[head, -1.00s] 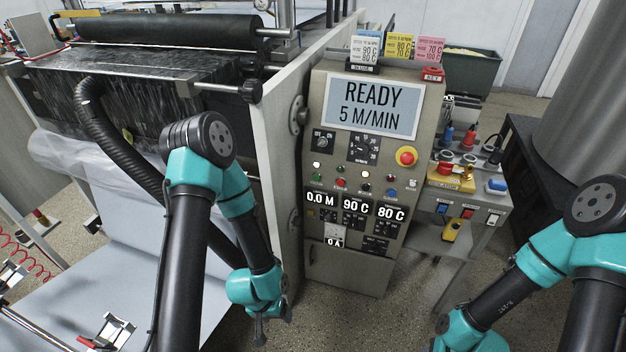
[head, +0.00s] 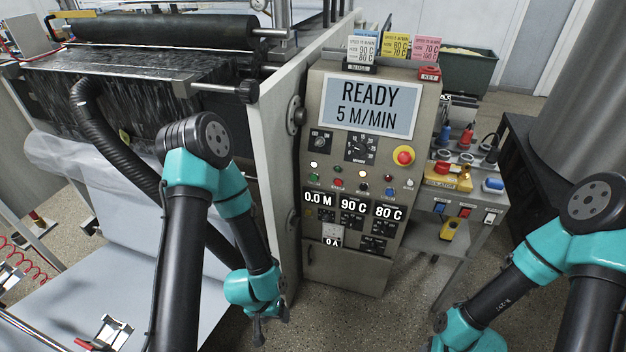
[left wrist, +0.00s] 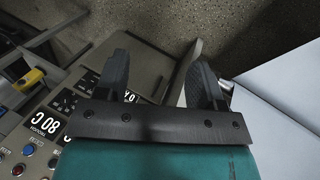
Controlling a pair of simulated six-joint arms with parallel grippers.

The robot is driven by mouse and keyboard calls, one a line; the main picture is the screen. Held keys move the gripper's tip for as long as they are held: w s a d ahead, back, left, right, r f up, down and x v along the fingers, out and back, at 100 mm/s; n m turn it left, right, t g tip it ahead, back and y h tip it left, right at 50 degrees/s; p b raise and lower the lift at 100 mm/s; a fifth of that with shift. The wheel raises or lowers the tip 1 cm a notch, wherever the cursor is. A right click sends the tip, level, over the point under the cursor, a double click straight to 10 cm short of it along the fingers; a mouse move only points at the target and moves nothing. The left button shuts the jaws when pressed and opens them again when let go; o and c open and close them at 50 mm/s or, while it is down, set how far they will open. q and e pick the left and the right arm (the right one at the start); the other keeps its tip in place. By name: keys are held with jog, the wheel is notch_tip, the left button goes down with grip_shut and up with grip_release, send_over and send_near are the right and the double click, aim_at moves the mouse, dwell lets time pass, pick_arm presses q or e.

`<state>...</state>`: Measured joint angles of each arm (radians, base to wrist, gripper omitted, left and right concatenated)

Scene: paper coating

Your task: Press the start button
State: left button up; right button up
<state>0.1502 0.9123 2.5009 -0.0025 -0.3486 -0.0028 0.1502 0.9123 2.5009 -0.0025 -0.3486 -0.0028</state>
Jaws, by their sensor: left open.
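The control panel (head: 325,155) stands upright in the middle of the head view. Its screen (head: 370,105) reads READY, 5 M/MIN. The labels are too small to read. My left gripper (head: 271,335) hangs in front of the panel's lower left, below the buttons and apart from them. In the left wrist view its two fingers (left wrist: 160,80) are spread with nothing between them. My right gripper is out of view; only its arm shows at the right.
A red emergency button (head: 403,156) sits at the panel's right. A side table (head: 480,215) with switches and tools stands right of the panel. The coating machine's side plate (head: 264,140) borders the panel on the left. Open floor lies in front.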

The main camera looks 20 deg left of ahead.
pick_arm(q)
grip_shut()
dwell(0.3)
dwell(1.1)
